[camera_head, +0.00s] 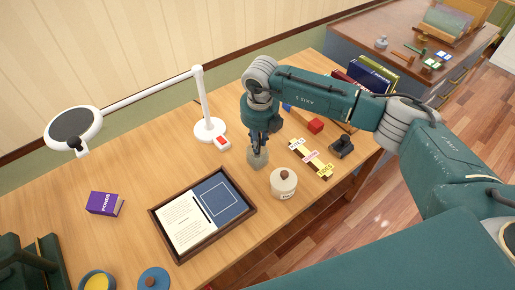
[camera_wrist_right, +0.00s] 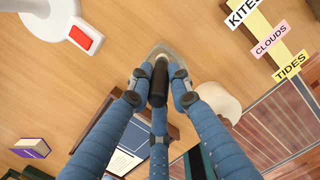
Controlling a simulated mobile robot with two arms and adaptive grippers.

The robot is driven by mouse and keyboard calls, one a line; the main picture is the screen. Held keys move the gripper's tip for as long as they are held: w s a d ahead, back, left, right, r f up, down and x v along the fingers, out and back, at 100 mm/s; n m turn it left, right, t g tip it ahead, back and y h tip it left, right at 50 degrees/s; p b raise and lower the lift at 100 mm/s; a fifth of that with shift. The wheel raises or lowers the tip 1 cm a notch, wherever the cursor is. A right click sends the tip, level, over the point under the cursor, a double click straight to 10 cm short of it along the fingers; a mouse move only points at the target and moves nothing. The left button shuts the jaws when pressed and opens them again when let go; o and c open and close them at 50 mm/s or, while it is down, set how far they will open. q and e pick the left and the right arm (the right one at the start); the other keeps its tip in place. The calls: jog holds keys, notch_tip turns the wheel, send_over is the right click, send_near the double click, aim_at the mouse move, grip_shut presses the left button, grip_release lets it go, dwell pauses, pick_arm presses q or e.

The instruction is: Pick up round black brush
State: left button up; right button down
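The brush has an upright black handle (camera_wrist_right: 160,76) and a pale grey rounded base, seen end-on in the right wrist view. In the head view its grey base (camera_head: 257,158) shows on or just above the desk, directly below my right gripper (camera_head: 257,146). The fingers of my right gripper (camera_wrist_right: 159,84) come in around the black handle from several sides, with their tips against it. The gripper hides most of the handle in the head view. I cannot tell whether the base touches the desk. My left gripper is not in view.
A round cream pot (camera_head: 284,186) stands close to the right of the brush. A framed tray (camera_head: 253,207) lies to the front left. A white lamp (camera_head: 210,129), a label strip (camera_head: 311,159) and a black object (camera_head: 341,147) are nearby.

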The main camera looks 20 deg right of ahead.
jog(key=shift+w+r, duration=0.1)
jog(key=shift+r, duration=0.3)
pick_arm(q)
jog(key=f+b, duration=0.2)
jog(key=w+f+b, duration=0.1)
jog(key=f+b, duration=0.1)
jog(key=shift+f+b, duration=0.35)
jog(key=shift+b, duration=0.05)
pick_arm(e)
notch_tip(320, 180, up, 19)
jog(key=shift+r, duration=0.15)
